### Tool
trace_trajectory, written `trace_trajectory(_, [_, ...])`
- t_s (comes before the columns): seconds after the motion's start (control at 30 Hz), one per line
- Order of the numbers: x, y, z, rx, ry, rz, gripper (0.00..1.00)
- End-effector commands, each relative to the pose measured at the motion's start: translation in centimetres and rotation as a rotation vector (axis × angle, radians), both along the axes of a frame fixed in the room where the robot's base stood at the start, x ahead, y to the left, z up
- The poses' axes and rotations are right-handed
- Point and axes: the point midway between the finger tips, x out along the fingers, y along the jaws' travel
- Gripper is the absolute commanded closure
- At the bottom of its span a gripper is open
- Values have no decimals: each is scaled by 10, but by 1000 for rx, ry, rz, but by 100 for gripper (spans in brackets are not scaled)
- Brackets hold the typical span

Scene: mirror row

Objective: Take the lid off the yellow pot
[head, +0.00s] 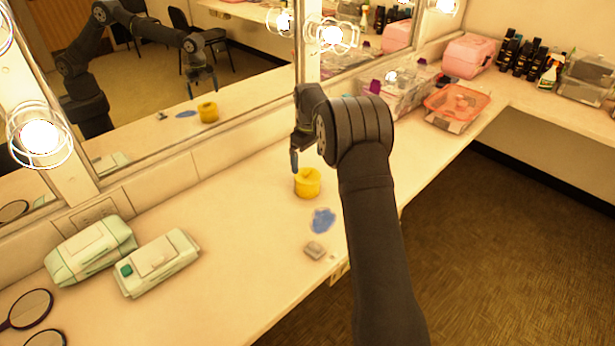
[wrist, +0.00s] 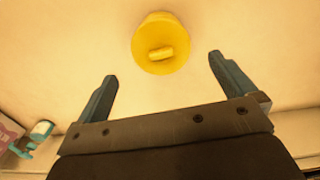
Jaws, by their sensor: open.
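The yellow pot (head: 307,186) stands upright on the counter, below my gripper in the head view. Its yellow lid (head: 307,174) is on top. In the wrist view the round lid (wrist: 148,45) shows from above with a bar-shaped handle (wrist: 162,53) across it. My gripper (wrist: 163,66) is open and empty, its two blue-grey fingers spread apart. The pot lies ahead of the fingertips in the wrist view, between their lines, and they look apart from it. In the head view my gripper (head: 294,160) is partly hidden by my own arm.
A blue flat patch (head: 323,220) and a small grey block (head: 314,250) lie in front of the pot. Two pale green cases (head: 158,263) are at left. A pink-orange bin (head: 457,104) stands at right. The mirror (head: 150,90) runs behind. Counter left of the pot is clear.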

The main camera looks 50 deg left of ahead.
Motion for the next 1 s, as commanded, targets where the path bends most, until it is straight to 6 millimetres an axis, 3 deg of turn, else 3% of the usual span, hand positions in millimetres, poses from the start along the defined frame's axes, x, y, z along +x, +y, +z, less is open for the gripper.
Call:
trace_trajectory(0.27, [-1,0,-18,-2,1,0,0])
trace_trajectory(0.5, [-2,1,-53,-1,1,0,0])
trace_trajectory(0.77, [-1,1,-58,0,0,0,0])
trace_trajectory(0.93, [-1,1,-57,0,0,0,33])
trace_trajectory(1.0, [-1,1,-57,0,0,0,41])
